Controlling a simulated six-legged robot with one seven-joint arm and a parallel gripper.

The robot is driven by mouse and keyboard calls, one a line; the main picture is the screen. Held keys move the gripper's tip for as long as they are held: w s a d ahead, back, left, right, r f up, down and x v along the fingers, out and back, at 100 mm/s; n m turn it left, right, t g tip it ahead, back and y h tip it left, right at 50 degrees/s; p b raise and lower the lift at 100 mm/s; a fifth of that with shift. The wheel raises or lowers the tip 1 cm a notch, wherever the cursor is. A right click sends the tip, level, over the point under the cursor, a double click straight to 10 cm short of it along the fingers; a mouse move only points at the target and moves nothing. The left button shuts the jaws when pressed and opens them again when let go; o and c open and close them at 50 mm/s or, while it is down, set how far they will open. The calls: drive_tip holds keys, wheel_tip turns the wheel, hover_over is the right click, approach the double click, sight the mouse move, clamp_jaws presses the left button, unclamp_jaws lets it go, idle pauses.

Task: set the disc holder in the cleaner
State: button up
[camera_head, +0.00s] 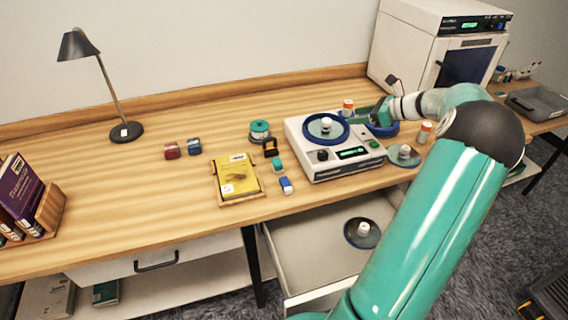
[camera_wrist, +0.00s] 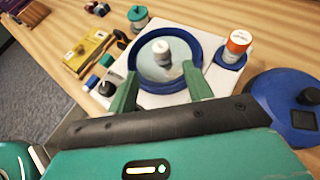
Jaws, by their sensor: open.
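The cleaner (camera_head: 340,168) is a white box with a small lit display and a round basin inside a blue rim, also in the wrist view (camera_wrist: 185,50). A disc holder (camera_head: 326,126), a pale disc with a white, grey-topped knob, sits inside the rim; it also shows in the wrist view (camera_wrist: 163,55). My gripper (camera_head: 356,118) is at the cleaner's right side. In the wrist view my gripper (camera_wrist: 158,88) is open, its green fingers apart near the rim, with the knob beyond and between them. Nothing is held.
A blue lid (camera_wrist: 278,98) with a dark knob lies right of the cleaner. An orange-capped bottle (camera_wrist: 233,45) stands by the rim. Similar discs lie on the table (camera_head: 403,158) and in the open drawer (camera_head: 360,235). A yellow book (camera_head: 236,177) lies left.

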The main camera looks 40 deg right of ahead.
drive_tip(key=w+a+r+n+g+h, duration=0.1)
drive_tip(key=w+a+r+n+g, duration=0.15)
drive_tip(key=a+n, duration=0.85)
drive_tip(key=w+a+r+n+g, duration=0.1)
drive_tip(key=a+r+n+g, duration=0.25)
drive_tip(key=a, duration=1.55)
drive_tip(key=s+a+r+n+h, duration=0.1)
drive_tip(key=s+a+n+h, duration=0.2)
drive_tip(key=s+a+n, duration=1.4)
drive_tip(key=s+a, duration=0.2)
drive_tip(key=shift+s+a+r+h, duration=0.15)
drive_tip(key=shift+s+a+h, duration=0.05)
drive_tip(key=shift+a+h, duration=0.2)
drive_tip(key=c, duration=0.3)
drive_tip(key=shift+s, duration=0.15)
